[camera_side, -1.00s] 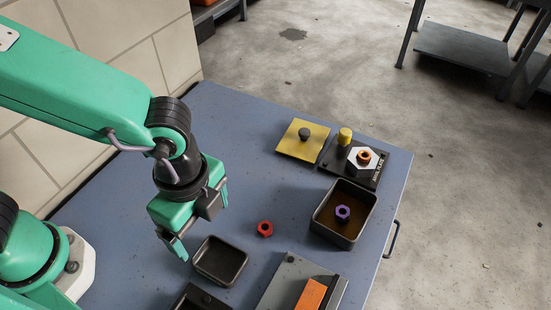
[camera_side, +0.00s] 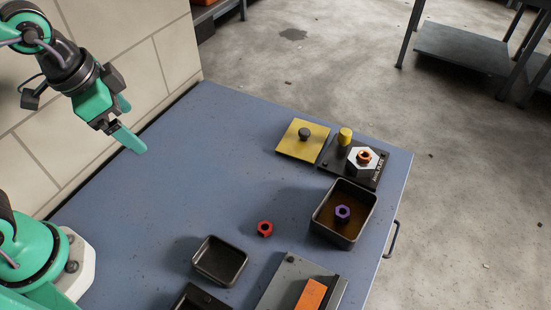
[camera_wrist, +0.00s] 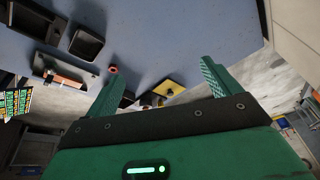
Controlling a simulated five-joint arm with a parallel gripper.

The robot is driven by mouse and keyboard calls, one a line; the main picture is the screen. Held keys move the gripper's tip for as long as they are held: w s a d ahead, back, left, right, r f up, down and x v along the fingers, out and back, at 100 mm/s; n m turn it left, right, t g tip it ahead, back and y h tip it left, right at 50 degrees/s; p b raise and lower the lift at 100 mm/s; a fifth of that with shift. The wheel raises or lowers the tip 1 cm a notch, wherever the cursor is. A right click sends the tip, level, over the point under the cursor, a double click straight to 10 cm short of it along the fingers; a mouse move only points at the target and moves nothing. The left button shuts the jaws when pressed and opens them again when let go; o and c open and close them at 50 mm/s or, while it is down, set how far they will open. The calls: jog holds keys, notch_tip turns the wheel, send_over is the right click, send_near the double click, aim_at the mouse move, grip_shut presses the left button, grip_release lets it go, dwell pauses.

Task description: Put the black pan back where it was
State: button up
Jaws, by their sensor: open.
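The black pan (camera_side: 220,261) is shallow, square and empty. It rests flat on the blue table near its front, left of a red nut (camera_side: 265,229). In the wrist view the pan (camera_wrist: 86,43) shows at upper left. My gripper (camera_side: 133,126) is raised at the far left near the tiled wall, well away from the pan. Its green fingers are spread and hold nothing; in the wrist view they (camera_wrist: 160,80) stand wide apart.
A deeper black bin (camera_side: 371,215) holds a purple nut (camera_side: 343,213). A yellow plate (camera_side: 288,145) with a dark knob and a black plate (camera_side: 331,157) with a white hex block stand behind. A grey block with an orange bar (camera_side: 310,296) is at the front. The table's left middle is clear.

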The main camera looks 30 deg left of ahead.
jog(key=s+a+r+n+t+y, duration=0.1)
jog(key=s+a+r+n+t, duration=0.1)
jog(key=a+n, duration=0.4)
jog(key=a, duration=0.2)
jog(key=shift+s+a+r, duration=0.25)
jog(key=shift+s+a, duration=0.1)
jog(key=shift+a, duration=0.05)
